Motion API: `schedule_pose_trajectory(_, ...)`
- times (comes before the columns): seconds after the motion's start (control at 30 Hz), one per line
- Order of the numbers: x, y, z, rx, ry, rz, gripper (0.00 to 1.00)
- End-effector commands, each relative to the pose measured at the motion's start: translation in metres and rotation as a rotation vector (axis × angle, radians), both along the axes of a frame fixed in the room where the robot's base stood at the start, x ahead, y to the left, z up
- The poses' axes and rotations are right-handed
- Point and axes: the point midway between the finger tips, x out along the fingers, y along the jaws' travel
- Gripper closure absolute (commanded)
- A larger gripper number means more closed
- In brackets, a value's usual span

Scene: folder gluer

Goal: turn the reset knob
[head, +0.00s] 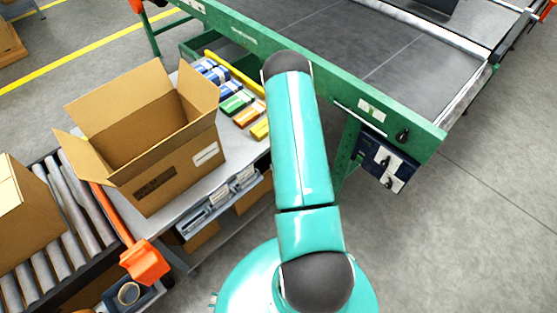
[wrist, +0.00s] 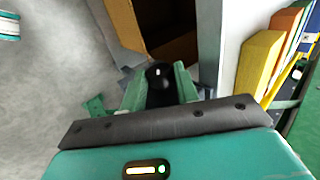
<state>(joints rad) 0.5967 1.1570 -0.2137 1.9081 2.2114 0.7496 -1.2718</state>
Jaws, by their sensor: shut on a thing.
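In the wrist view, my gripper (wrist: 159,76) has its two green fingers on either side of a black knob (wrist: 158,88) with a small white mark on top. The fingers are shut on it. What the knob is mounted on is hidden below the gripper. In the head view, my arm covers the gripper and the held knob.
An open cardboard box (head: 170,165) stands on a grey table left of my arm. Several coloured cartons (head: 237,102) lie beside it, near the green conveyor (head: 260,45). A roller track (head: 75,205) and an orange part (head: 145,262) are farther left. The floor at right is clear.

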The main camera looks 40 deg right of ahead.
Motion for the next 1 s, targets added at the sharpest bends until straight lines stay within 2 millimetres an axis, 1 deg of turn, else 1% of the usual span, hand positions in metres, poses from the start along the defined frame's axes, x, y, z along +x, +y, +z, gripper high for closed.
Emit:
schedule_pose_trajectory(0.03, -0.003, 0.001, -0.003, 0.004, -0.041, -0.002, 0.92)
schedule_pose_trajectory(0.6, -0.008, 0.000, -0.012, 0.019, -0.583, -0.004, 0.92)
schedule_pose_trajectory(0.8, -0.008, 0.000, -0.014, 0.022, -0.741, -0.002, 0.92)
schedule_pose_trajectory(1.0, -0.007, 0.000, -0.015, 0.025, -0.850, 0.001, 0.92)
